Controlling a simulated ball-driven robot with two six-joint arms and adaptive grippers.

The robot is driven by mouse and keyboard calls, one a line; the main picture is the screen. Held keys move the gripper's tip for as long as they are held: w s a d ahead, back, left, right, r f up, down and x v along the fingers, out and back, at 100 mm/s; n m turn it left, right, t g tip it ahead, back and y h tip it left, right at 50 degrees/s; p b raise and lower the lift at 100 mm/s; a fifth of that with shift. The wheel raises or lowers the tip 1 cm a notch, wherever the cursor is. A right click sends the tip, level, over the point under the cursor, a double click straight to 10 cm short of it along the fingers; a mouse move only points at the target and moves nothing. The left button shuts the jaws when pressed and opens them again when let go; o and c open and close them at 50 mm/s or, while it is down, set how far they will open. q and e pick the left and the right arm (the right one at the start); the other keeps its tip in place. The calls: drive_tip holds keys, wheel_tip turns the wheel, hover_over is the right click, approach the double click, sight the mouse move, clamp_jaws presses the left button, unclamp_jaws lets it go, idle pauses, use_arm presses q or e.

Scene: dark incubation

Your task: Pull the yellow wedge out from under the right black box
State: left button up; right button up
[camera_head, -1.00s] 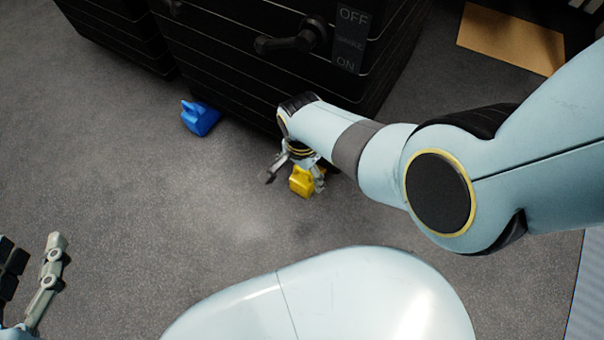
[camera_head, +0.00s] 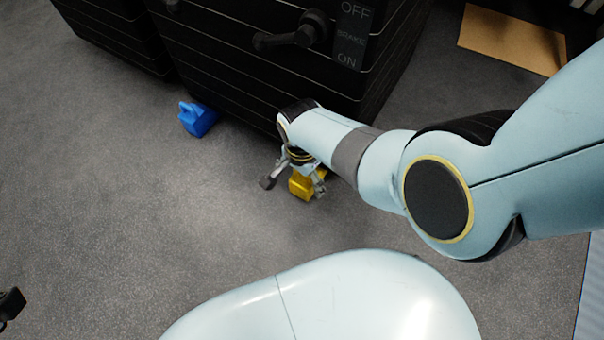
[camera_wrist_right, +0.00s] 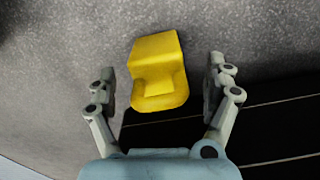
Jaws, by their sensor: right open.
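The yellow wedge (camera_head: 301,187) is on the grey floor at the near lower edge of the right black box (camera_head: 240,75), partly covered by my right arm. In the right wrist view the yellow wedge (camera_wrist_right: 158,72) shows between the two spread fingers, with a gap on each side. My right gripper (camera_head: 293,187) is open above and around the wedge, not closed on it. Whether part of the wedge is still under the box is hard to see. Only a dark bit of my left gripper (camera_head: 10,304) shows at the left edge.
Another black box (camera_head: 118,35) stands at upper left. A brake lever (camera_head: 290,35) sticks out of the right box. A brown board (camera_head: 512,40) lies at upper right. Floor to the left is clear.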

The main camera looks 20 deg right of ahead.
drive_tip(key=c, duration=1.5)
drive_tip(key=shift+c, duration=0.3)
use_arm(q)
drive_tip(key=shift+a, duration=0.1)
use_arm(e)
drive_tip(key=shift+s, duration=0.1)
drive_tip(key=shift+c, duration=0.2)
